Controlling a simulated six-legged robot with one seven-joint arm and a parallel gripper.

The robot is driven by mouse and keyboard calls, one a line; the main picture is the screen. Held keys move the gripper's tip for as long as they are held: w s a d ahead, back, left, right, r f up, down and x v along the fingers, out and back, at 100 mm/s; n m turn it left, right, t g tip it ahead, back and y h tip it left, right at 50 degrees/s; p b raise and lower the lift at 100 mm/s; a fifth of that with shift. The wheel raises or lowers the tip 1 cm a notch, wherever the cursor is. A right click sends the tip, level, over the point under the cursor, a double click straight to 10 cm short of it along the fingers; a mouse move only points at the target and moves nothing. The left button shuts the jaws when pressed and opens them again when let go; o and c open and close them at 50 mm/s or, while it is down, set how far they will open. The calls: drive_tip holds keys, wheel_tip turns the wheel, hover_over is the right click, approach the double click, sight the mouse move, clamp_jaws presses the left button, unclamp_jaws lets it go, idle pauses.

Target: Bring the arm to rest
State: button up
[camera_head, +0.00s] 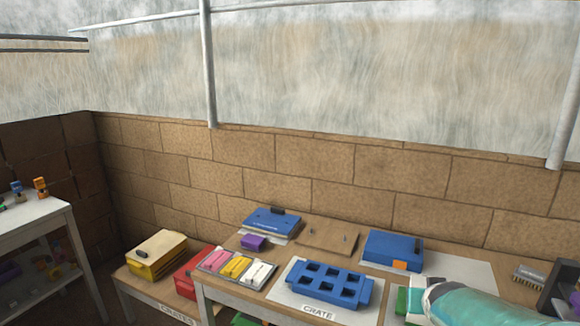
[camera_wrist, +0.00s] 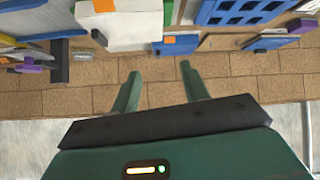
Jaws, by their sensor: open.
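My gripper (camera_wrist: 159,69) shows in the wrist view with its two green fingers apart and nothing between them. Past the fingertips lies the brick wall (camera_wrist: 75,102), and the bench items are along the top of that view. In the head view my teal and white arm (camera_head: 470,303) reaches in at the lower right, over the right part of the workbench (camera_head: 232,300). The fingers cannot be made out in the head view.
On the bench are a blue tray with square holes (camera_head: 328,283), a blue box (camera_head: 393,248), a blue case (camera_head: 270,222), a purple block (camera_head: 252,242) and a brush (camera_head: 528,274). A yellow box (camera_head: 157,254) stands at the left. A metal post (camera_head: 209,70) rises behind.

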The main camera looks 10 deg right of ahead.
drive_tip(key=s+a+r+n+g+y, duration=0.1)
drive_tip(key=s+a+r+n+y, duration=0.1)
drive_tip(key=s+a, duration=0.5)
drive_tip(key=s+a+r+n+g+y, duration=0.1)
drive_tip(key=s+a+r+g+y, duration=0.1)
drive_tip(key=s+a, duration=0.6)
drive_tip(key=a, duration=0.5)
drive_tip(key=shift+s+a+r+n, duration=0.2)
drive_tip(key=shift+a+n, duration=0.1)
drive_tip(key=shift+n, duration=0.1)
